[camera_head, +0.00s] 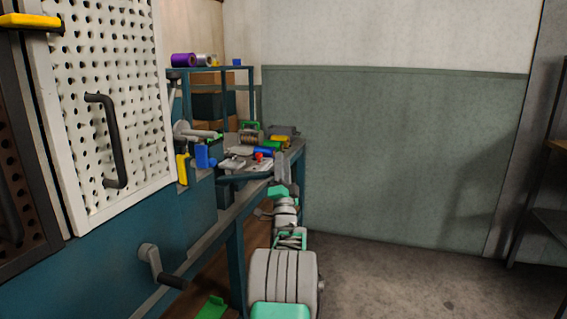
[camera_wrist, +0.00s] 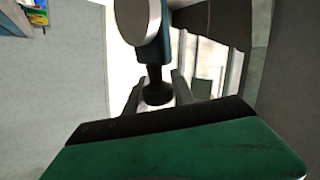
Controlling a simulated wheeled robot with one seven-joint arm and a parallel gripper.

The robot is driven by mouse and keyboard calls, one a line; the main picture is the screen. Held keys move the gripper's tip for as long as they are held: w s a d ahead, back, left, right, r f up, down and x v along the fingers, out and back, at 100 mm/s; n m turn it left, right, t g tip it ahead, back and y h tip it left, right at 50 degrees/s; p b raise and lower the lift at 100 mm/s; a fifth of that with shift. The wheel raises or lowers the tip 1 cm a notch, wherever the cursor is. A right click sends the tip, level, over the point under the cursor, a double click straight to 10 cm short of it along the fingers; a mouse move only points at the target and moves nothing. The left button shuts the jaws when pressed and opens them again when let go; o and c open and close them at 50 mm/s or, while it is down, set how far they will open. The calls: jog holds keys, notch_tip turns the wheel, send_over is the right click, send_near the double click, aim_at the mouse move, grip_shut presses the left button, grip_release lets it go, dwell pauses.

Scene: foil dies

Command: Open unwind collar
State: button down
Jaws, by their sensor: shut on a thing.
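My gripper (camera_head: 281,170) is at the near right end of the workbench in the head view, at the end of my outstretched arm. In the wrist view my gripper (camera_wrist: 157,98) is shut on a dark rounded knob (camera_wrist: 157,91). The knob sits on the end of a dark blue lever (camera_wrist: 152,55), with a pale grey round disc (camera_wrist: 137,18) beside its upper part. A dark bar (camera_head: 243,179) reaches to my gripper in the head view. I cannot tell for sure which part is the unwind collar; the contact is partly hidden by the fingers.
A white perforated panel (camera_head: 110,75) with a dark handle (camera_head: 108,140) stands close on the left. A grey crank (camera_head: 152,262) juts out below it. Small tools and blocks crowd the workbench (camera_head: 292,153). The floor (camera_head: 400,285) on the right is clear.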

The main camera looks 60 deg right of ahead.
jog(key=shift+s, duration=0.1)
jog(key=c, duration=1.3)
grip_release()
jog(key=shift+s+d, duration=0.1)
jog(key=shift+d, duration=0.05)
jog(key=shift+c, duration=0.2)
jog(key=shift+o, duration=1.4)
jog(key=shift+f, duration=0.1)
jog(key=b+v, duration=0.3)
jog(key=v, duration=0.4)
jog(key=shift+a+f, duration=0.2)
jog(key=shift+a, duration=0.2)
